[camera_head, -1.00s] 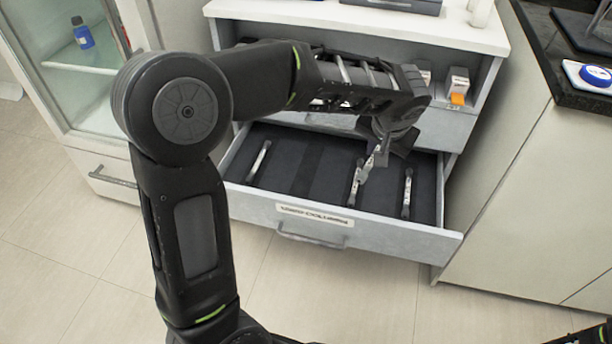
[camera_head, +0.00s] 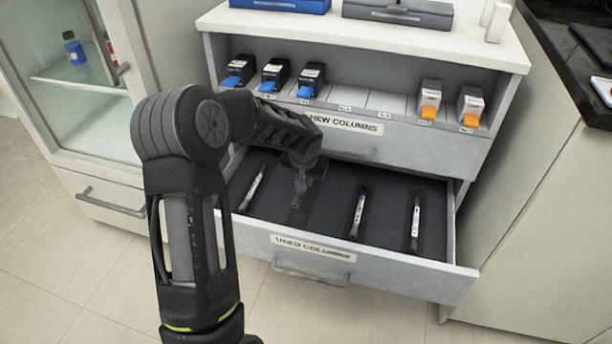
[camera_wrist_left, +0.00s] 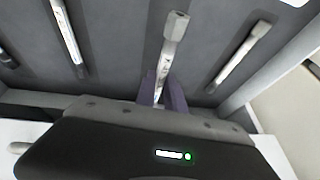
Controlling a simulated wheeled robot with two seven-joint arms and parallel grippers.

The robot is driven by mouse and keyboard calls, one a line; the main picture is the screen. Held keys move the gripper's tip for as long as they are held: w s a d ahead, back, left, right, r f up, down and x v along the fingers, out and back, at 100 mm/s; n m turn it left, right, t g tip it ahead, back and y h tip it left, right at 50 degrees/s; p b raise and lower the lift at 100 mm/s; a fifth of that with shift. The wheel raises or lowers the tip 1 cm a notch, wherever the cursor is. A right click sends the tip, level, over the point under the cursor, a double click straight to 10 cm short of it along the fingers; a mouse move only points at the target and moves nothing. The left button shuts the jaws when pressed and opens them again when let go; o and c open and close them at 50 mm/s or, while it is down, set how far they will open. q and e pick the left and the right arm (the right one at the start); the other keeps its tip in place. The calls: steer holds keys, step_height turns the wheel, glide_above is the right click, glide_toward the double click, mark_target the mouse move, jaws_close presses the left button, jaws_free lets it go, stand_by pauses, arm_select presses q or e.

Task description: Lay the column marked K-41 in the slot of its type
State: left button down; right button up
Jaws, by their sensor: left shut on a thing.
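My left gripper (camera_head: 300,180) is over the used-columns drawer (camera_head: 345,262), between the leftmost column and the middle one. In the left wrist view its jaws (camera_wrist_left: 163,97) are shut on a pale column (camera_wrist_left: 171,48) with small dark print. I cannot read the marking, nor tell whether this column touches the drawer floor. Three other columns lie in the drawer: a left one (camera_head: 253,190), a middle one (camera_head: 357,213) and a right one (camera_head: 415,224). My right gripper is not in view.
Above the open drawer is a shelf with blue-fronted boxes (camera_head: 272,76) on the left and orange-fronted boxes (camera_head: 430,100) on the right. A label (camera_head: 345,124) reads "NEW COLUMNS". A glass-door cabinet (camera_head: 85,110) stands at the left. The floor in front is clear.

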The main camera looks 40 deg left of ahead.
mark_target(305, 200)
arm_select(q)
steer(key=shift+f+b, duration=0.85)
steer(key=shift+f, duration=0.55)
steer(key=shift+f+b, duration=1.35)
steer(key=shift+f, duration=0.15)
steer(key=shift+f+b, duration=0.5)
steer(key=shift+b, duration=0.1)
steer(key=c, duration=1.3)
jaws_free()
steer(key=shift+c, duration=0.2)
steer(key=p+v, duration=0.2)
steer(key=v, duration=0.6)
steer(key=shift+p, duration=0.35)
